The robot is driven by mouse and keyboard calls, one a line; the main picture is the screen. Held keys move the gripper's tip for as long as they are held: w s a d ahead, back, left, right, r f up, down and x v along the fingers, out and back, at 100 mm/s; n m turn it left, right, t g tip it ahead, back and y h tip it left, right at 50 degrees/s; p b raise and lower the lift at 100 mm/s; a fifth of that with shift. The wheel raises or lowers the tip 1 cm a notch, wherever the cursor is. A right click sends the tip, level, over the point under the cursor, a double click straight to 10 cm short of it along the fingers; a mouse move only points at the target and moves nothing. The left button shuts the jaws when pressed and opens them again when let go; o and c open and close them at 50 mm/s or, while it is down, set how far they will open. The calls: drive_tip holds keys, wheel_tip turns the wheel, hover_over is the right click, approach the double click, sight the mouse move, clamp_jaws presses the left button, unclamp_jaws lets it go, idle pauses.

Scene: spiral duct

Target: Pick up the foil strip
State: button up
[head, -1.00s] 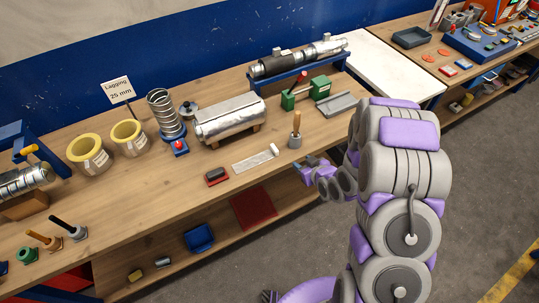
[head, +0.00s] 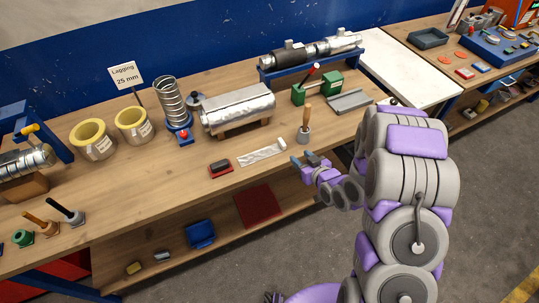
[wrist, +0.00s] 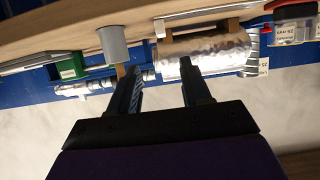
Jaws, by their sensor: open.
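The foil strip (head: 262,153) is a pale, flat, shiny band lying on the wooden bench near its front edge. Its right end looks curled. My gripper (head: 304,160) is open and empty, to the right of the strip at the bench's front edge, apart from it. In the wrist view, the two dark fingers (wrist: 158,72) are spread with nothing between them.
A grey cup with a wooden-handled tool (head: 304,136) stands just behind my gripper. A red and black block (head: 220,168) lies left of the strip. The foil-wrapped cylinder (head: 238,108) stands behind it. Bare bench (head: 150,195) lies to the left.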

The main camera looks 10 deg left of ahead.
sight(282, 142)
drive_tip(key=shift+w+a+f+b, duration=0.3)
drive_tip(key=shift+a+f+b, duration=0.05)
drive_tip(key=shift+b, duration=3.2)
drive_tip(key=b+x, duration=0.3)
drive_tip(key=x, duration=1.2)
drive_tip(key=shift+r, duration=0.2)
clamp_jaws()
